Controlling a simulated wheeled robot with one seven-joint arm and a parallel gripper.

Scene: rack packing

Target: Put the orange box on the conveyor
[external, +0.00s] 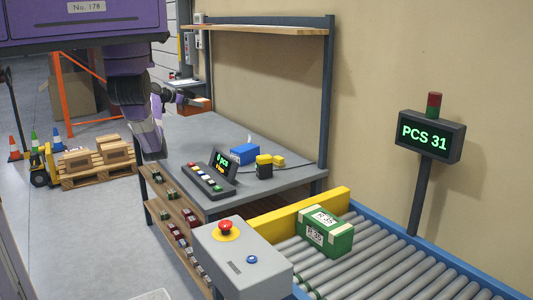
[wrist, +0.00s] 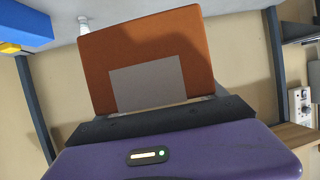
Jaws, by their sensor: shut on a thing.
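The orange box (wrist: 205,50) fills the middle of the wrist view, with a pale grey label on the face toward me. My gripper (wrist: 150,110) is shut on it; the fingers are mostly hidden. In the external view the orange box (external: 197,106) shows at the far end of the grey table, partly behind my gripper (external: 184,97). I cannot tell whether it touches the tabletop. The roller conveyor (external: 398,281) is at the lower right, well away from my gripper, and carries a green box (external: 327,233) with white labels.
The grey table (external: 192,130) holds a button panel (external: 208,180), a blue box (external: 244,153) and yellow-black items. A yellow guard (external: 300,215) and a control box with a red button (external: 225,226) edge the conveyor. A shelf (external: 260,30) overhangs the table. Rollers right of the green box are clear.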

